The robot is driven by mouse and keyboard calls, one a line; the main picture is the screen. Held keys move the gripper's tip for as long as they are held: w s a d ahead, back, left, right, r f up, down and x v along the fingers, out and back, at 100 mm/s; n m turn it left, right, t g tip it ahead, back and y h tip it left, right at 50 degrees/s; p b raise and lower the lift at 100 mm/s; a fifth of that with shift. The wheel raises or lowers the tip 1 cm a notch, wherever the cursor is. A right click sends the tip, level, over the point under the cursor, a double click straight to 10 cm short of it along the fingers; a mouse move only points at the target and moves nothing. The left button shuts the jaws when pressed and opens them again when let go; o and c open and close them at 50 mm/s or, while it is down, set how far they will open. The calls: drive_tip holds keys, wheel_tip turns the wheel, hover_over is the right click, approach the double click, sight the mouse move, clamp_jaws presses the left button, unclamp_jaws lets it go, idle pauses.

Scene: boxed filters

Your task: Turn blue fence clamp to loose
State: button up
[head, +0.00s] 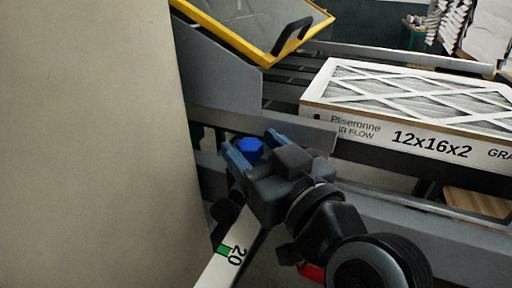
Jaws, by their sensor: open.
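The blue fence clamp (250,151) is a small blue knob beside the grey side rail, left of the picture's middle. My gripper (252,145) is open, with its two blue-grey fingers reaching up and left around the knob, one on each side in this view. I cannot tell whether the fingers touch it. A white scale strip (226,262) marked 20, with a green patch, runs below my gripper. The clamp's lower part and any loose or tight marking are hidden or too small to tell.
A boxed filter (415,140) marked 12x16x2 lies on the conveyor to the right. A yellow-framed clear guard (262,57) with a black handle stands above the rail. A large beige panel (90,140) fills the left side.

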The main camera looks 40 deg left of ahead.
drive_tip(key=shift+c, duration=0.3)
drive_tip(key=c, duration=1)
drive_tip(key=shift+w+g, duration=0.15)
drive_tip(key=shift+g, duration=0.15)
drive_tip(key=shift+f+n+g+y+b, duration=0.1)
drive_tip(key=shift+n+g+y+b, duration=0.3)
drive_tip(key=shift+n+g, duration=0.4)
drive_tip(key=shift+g, duration=0.1)
drive_tip(key=o, duration=1.1)
drive_tip(key=shift+c, duration=0.2)
drive_tip(key=shift+d, duration=0.1)
drive_tip(key=v, duration=0.7)
drive_tip(key=shift+d, duration=0.35)
